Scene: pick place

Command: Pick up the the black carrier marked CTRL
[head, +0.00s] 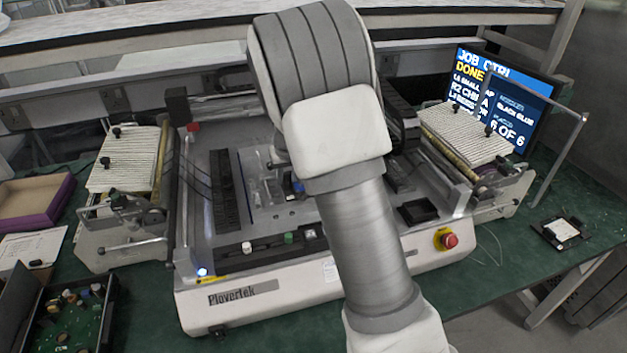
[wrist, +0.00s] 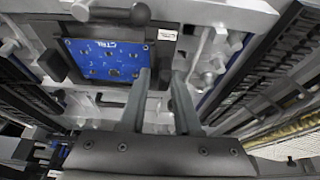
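The black carrier (wrist: 166,50) shows in the wrist view at upper left of centre, with a small white label at its upper right. A blue board (wrist: 105,62) printed CTRL lies on it. My gripper (wrist: 160,88) is open, with its two fingers apart and nothing visible between them. The left fingertip appears just beside the lower right corner of the blue board in the picture; I cannot tell the gap in depth. In the head view my arm covers the middle of the machine, and my gripper is hidden behind it.
The Plovertek machine (head: 250,297) stands on a green bench (head: 265,325), with rails and posts around its work area. A red stop button (head: 449,241) is at its front right. A monitor (head: 480,75) stands behind right. A parts tray (head: 103,335) is at front left.

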